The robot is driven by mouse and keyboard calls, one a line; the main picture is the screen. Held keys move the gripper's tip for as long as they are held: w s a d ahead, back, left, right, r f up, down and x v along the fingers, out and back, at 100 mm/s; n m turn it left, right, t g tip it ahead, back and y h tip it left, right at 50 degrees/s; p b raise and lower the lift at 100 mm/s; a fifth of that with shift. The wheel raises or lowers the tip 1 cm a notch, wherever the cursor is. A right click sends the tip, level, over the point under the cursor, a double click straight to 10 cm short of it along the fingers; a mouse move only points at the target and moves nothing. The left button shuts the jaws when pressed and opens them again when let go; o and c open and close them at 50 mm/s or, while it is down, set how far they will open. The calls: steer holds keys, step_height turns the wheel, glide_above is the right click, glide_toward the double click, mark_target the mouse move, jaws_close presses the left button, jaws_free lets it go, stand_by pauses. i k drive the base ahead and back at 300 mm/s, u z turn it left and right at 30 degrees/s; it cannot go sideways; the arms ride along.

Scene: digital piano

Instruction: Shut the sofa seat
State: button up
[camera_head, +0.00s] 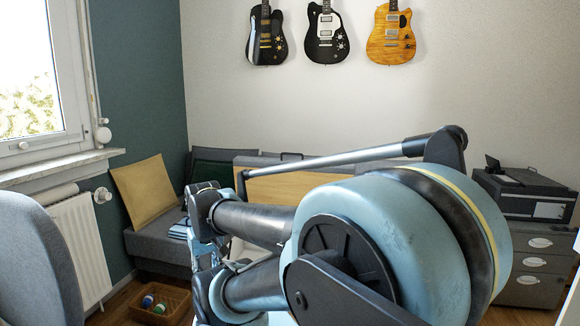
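A grey sofa (160,244) stands in the back corner. A pale wooden panel (290,188) stands up behind my arm, along the sofa; it looks like the underside of a raised sofa seat, but my arm covers much of it. The sofa's middle and right parts are mostly hidden by my arm. My arm's far end (207,250) is in front of the sofa, left of the panel. My gripper's fingers cannot be made out there, and I cannot tell whether it touches anything.
A yellow cushion (145,189) and a blue striped item (180,229) are on the sofa's left part. A brown basket (177,302) with balls is on the floor. A grey chair (38,262) is at left, a drawer cabinet (530,265) with a printer (525,190) at right.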

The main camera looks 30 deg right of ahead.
mark_target(290, 188)
steer(key=z, duration=1)
steer(key=i, duration=1)
steer(key=u, duration=0.75)
steer(key=k, duration=0.8)
steer(key=z, duration=0.65)
